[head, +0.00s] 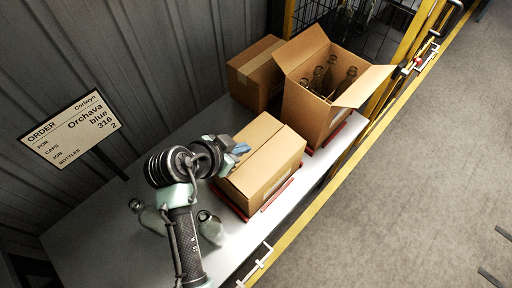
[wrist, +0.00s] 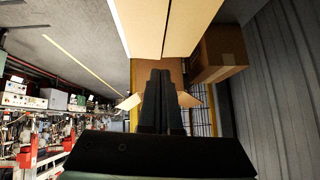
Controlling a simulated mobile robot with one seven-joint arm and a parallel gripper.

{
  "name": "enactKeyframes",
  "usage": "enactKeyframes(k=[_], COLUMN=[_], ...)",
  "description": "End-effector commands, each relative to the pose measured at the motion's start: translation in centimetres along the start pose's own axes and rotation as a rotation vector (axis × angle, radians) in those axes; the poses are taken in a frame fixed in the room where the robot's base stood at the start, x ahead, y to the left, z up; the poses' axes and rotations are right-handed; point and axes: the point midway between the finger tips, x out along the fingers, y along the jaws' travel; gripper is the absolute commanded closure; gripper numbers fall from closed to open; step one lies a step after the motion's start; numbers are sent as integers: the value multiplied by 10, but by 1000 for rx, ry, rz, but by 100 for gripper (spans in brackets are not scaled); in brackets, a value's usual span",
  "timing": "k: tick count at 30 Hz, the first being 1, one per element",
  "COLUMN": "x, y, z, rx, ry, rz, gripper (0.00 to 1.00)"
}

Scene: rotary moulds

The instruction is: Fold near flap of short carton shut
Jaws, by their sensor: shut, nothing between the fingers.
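The short carton (head: 275,175) stands on a red base at the front of the table. Its two top flaps lie about flat and meet along a seam; in the wrist view the carton's top (wrist: 165,25) fills the upper middle, with the seam running through it. My gripper (head: 239,150) is at the carton's left side, by its top edge. Its fingers (wrist: 160,85) are shut with nothing between them. I cannot tell whether they touch the cardboard. The carton's left end is partly hidden by my gripper.
A taller open carton (head: 307,112) holds several bottles (head: 330,78), its flaps spread outward. A taped carton (head: 250,72) stands behind. Clear bottles (head: 212,228) are on the grey table (head: 90,225) beside my arm. An order sign (head: 72,128) stands left.

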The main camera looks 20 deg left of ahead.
Motion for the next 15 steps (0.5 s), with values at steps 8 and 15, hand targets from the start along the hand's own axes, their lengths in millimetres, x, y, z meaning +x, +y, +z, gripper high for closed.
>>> enactKeyframes(k=[8, 15], x=[48, 86], y=[0, 0], z=[-2, -1], rx=[0, 1], ry=[0, 0], rz=[2, 0], gripper=[100, 100])
